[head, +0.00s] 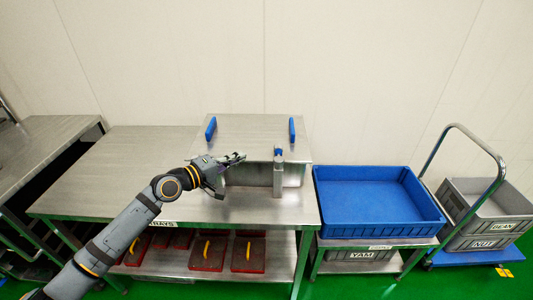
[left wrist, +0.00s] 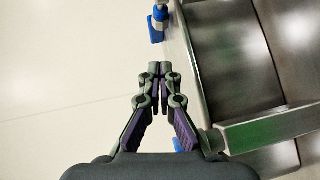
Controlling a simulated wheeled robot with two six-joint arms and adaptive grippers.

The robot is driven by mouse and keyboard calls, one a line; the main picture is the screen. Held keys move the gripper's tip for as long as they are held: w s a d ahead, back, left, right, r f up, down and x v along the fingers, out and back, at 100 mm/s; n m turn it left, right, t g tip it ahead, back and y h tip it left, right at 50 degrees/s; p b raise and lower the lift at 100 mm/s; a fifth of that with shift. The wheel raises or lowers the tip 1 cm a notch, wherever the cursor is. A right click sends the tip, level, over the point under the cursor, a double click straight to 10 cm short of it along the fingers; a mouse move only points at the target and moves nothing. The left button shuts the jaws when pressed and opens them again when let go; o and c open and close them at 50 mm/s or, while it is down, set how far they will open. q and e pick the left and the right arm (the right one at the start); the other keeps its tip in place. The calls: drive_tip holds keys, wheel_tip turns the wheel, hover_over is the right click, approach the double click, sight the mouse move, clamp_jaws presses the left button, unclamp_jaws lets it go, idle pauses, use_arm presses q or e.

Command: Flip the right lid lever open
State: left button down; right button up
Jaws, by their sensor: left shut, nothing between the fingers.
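The steel machine (head: 250,125) stands on the table, with a flat lid on top. The right lid lever (head: 292,129) is a blue handle standing upright at the lid's right side; a matching left blue lever (head: 211,129) stands at its left side. My left gripper (head: 238,157) is shut and empty, in front of the machine and apart from the right lever, to its lower left in the head view. In the left wrist view the shut fingers (left wrist: 160,68) are near the machine's edge, with one blue lever (left wrist: 156,28) beyond them. My right gripper is out of view.
A steel post with a blue top (head: 278,165) stands at the machine's front right. A blue tray (head: 370,173) is right of the table (head: 120,160). A trolley with grey crates (head: 485,240) is farther right. Red boxes (head: 207,254) lie on the lower shelf.

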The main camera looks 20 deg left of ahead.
sight(266, 160)
use_arm(q)
drive_tip(key=x, duration=0.6)
drive_tip(key=shift+w+d+r+p, duration=0.1)
drive_tip(key=shift+w+r+p, duration=0.05)
drive_tip(key=shift+w+p, duration=0.15)
drive_tip(key=d, duration=0.2)
drive_tip(key=w+d+f+p, duration=0.1)
drive_tip(key=shift+w+d, duration=0.1)
drive_tip(key=shift+d, duration=0.45)
drive_tip(key=shift+w+f, duration=0.1)
